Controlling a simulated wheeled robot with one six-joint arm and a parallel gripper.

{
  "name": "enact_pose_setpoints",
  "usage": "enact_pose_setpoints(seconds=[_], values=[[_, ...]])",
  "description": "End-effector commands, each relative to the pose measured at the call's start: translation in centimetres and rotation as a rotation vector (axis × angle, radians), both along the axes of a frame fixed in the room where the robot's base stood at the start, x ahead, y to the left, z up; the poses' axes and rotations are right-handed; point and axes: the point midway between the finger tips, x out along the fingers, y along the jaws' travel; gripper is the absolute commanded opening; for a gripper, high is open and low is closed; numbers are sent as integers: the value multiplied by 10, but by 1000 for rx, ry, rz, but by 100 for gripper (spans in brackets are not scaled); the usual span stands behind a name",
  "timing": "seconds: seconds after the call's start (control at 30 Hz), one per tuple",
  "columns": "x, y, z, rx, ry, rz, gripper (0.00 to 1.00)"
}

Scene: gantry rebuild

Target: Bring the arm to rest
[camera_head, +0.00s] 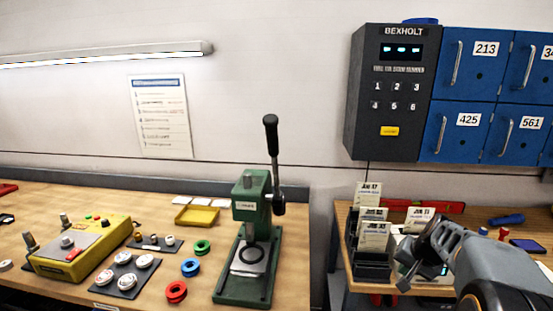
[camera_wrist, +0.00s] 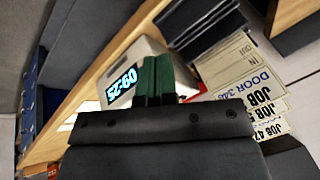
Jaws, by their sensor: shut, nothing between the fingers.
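My gripper (camera_head: 423,250) is at the right in the head view, above the right-hand bench (camera_head: 342,225) and beside the card rack (camera_head: 372,266). In the wrist view my gripper (camera_wrist: 161,78) shows its two green fingers closed together, with nothing between them. Behind the fingers is a pale device (camera_wrist: 137,62) with a lit display. Job cards (camera_wrist: 247,80) stand to the right of the fingers. My forearm hides part of the right-hand bench in the head view.
A dark keypad panel (camera_head: 391,100) and blue lockers (camera_head: 468,77) hang above the right-hand bench. A green lever press (camera_head: 247,240) and a yellow fixture (camera_head: 80,252) stand on the left bench. Red, green and blue rings lie near the press. A gap separates the benches.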

Motion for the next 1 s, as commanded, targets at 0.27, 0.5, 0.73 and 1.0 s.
enact_pose_setpoints(seconds=[0.27,0.5,0.73,1.0], values=[[-116,125,-12,-187,170,375,0],[-154,168,-7,-284,108,561,0],[-154,183,4,-299,56,616,0],[-154,184,4,-298,56,615,0]])
